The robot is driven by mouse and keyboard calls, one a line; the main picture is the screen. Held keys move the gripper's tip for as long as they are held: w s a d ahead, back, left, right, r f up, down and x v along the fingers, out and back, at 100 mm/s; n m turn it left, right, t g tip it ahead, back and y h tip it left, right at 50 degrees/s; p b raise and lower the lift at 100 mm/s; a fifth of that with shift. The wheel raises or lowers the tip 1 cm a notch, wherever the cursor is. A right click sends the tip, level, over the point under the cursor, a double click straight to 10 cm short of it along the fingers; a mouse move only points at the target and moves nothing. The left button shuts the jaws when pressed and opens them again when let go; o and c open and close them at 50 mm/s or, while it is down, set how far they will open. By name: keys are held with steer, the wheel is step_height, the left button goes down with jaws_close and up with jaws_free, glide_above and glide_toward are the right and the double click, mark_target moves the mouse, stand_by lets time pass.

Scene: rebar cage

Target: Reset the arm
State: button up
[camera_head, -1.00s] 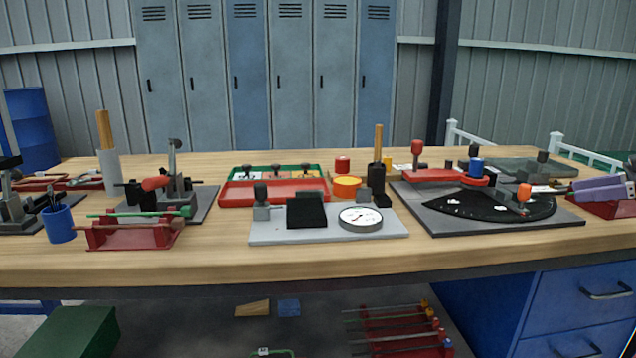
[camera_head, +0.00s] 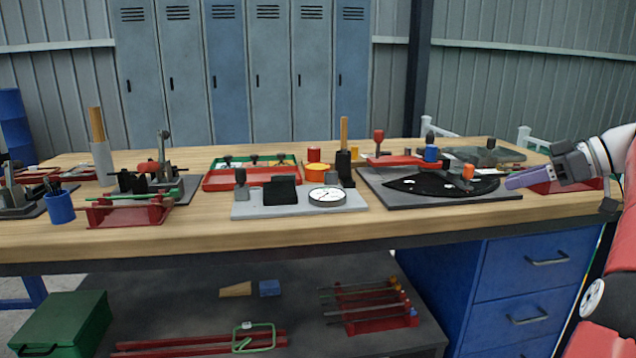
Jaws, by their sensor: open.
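My gripper (camera_head: 512,182) is at the right of the head view, with purple fingers on a dark body. It points left, near the right end of the workbench. Its fingers are open, with nothing seen between them, though the gap is hard to make out from this side. My white and red arm reaches in from the right edge. The fingertips appear close to the dark fan-shaped plate (camera_head: 415,186) on its grey base; whether they touch cannot be told. A red tray-like object (camera_head: 590,184) shows partly behind the gripper.
The wooden workbench (camera_head: 420,222) carries a dial gauge (camera_head: 327,196), a red tray (camera_head: 225,181), a blue cup (camera_head: 60,208) and clamp fixtures. Blue drawers (camera_head: 535,280) are below right. A lower shelf holds red racks (camera_head: 380,322) and a green box (camera_head: 65,322). The bench's front strip is clear.

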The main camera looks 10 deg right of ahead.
steer(key=w+a+f+m+g+h, duration=0.2)
steer(key=w+a, duration=0.2)
steer(key=a, duration=0.9)
steer(key=s+a+f+m+g+h, duration=0.1)
steer(key=s+a+f+m+h, duration=0.15)
steer(key=a, duration=0.45)
steer(key=s+a+f+m+g+h, duration=0.1)
steer(key=a+f, duration=0.2)
steer(key=a, duration=0.3)
steer(key=s+a+f+h, duration=0.1)
steer(key=s+a+f, duration=0.2)
steer(key=s+f, duration=0.2)
steer(key=s+a+f+m+h, duration=0.1)
steer(key=s+a+f, duration=0.1)
steer(key=s+f, duration=0.3)
steer(key=s+a+f+m+t+h, duration=0.1)
steer(key=s+a+f, duration=0.2)
steer(key=s+f, duration=0.2)
steer(key=s, duration=0.3)
steer(key=shift+s+a+f, duration=0.3)
steer(key=shift+s+a, duration=0.05)
steer(key=shift+s, duration=0.05)
steer(key=shift+h, duration=0.25)
